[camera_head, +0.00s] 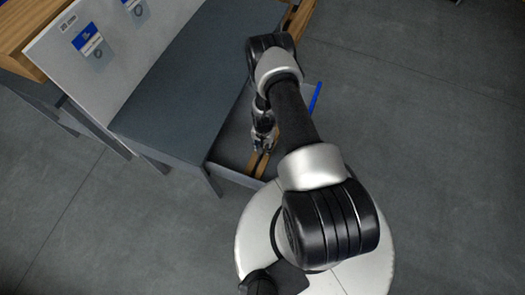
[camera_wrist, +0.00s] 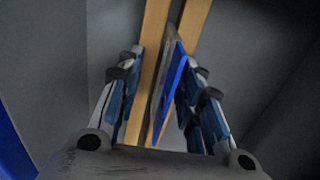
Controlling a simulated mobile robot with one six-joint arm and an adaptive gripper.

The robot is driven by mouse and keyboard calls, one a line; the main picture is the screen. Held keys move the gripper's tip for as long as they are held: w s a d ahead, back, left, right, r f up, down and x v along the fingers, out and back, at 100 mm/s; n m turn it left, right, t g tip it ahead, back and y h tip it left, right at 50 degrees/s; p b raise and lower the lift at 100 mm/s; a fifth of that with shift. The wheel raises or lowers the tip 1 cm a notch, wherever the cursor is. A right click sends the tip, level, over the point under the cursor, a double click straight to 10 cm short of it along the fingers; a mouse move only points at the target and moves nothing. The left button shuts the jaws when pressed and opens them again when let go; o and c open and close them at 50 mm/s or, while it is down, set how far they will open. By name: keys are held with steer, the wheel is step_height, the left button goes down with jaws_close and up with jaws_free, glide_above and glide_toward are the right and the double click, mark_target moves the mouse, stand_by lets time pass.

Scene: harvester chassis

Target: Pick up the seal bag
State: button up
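A thin bag with a blue label, likely the seal bag (camera_wrist: 167,82), stands nearly edge-on between my fingers in the wrist view. Light wooden slats lie behind it. My gripper (camera_wrist: 164,92) is open, with one finger on each side of the bag and gaps visible between them. In the head view my gripper (camera_head: 263,141) is low over the wooden slats (camera_head: 261,163), beside the grey bench; the bag there is hidden or too small to tell.
A grey bench (camera_head: 185,80) stands left of my arm. A pale panel (camera_head: 60,50) behind it carries two blue-labelled bags (camera_head: 92,42). A blue edge (camera_head: 315,98) lies right of my gripper. Open grey floor (camera_head: 440,150) is at the right.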

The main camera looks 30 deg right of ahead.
steer(key=shift+w+d+f+b, duration=0.15)
steer(key=shift+f+b, duration=0.35)
steer(key=shift+f, duration=0.4)
steer(key=shift+w+a+f+b, duration=0.15)
steer(key=shift+f+b, duration=0.3)
steer(key=shift+f, duration=0.5)
steer(key=shift+w+d+f+b, duration=0.1)
steer(key=shift+w+f+b, duration=0.1)
steer(key=shift+f+b, duration=0.5)
steer(key=shift+f, duration=0.15)
jaws_close()
